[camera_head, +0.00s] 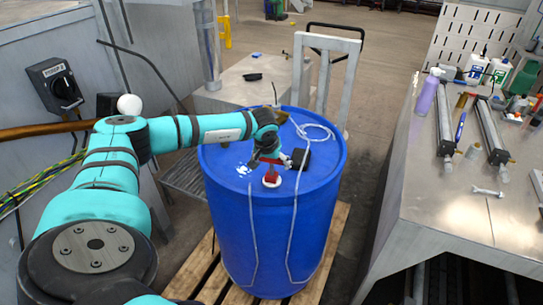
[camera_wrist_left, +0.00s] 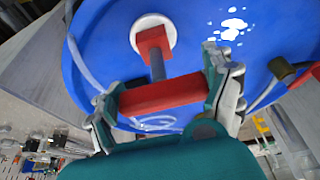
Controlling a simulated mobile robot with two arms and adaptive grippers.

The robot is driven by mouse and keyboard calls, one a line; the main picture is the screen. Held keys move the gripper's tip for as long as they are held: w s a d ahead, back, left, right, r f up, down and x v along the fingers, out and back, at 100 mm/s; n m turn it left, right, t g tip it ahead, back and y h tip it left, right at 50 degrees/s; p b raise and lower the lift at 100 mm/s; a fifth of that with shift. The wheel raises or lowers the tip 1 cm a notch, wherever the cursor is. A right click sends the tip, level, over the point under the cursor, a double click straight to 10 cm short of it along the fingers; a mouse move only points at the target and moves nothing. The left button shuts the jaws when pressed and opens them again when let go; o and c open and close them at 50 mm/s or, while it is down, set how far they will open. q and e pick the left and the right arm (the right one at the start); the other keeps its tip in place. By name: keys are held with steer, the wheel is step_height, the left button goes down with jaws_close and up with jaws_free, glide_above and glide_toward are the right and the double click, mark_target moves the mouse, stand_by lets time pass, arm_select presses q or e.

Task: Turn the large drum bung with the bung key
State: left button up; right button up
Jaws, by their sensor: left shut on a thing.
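The blue drum (camera_head: 270,220) stands upright in the middle of the head view. The large bung (camera_head: 272,181) is a white disc on the drum's top, and it also shows in the left wrist view (camera_wrist_left: 168,24). The red bung key (camera_wrist_left: 160,94) has a red crossbar, a grey shaft and a red foot over the bung. Whether the foot is fully seated cannot be told. My left gripper (camera_wrist_left: 163,92) is shut on the crossbar, with a finger at each end. In the head view my left gripper (camera_head: 272,158) is above the drum top. My right gripper is not in view.
The drum stands on a wooden pallet (camera_head: 333,238). A metal bench (camera_head: 440,215) with bottles and tools is on the right. A trolley frame (camera_head: 327,42) stands behind.

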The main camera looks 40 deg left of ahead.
arm_select(q)
steer(key=shift+a+m+h+b, duration=0.1)
steer(key=shift+m+h+b, duration=0.3)
steer(key=shift+m, duration=0.8)
steer(key=shift+m+t, duration=0.3)
steer(key=shift+m, duration=0.2)
steer(key=shift+n, duration=0.3)
steer(key=shift+r+p, duration=0.7)
steer(key=shift+r, duration=1.6)
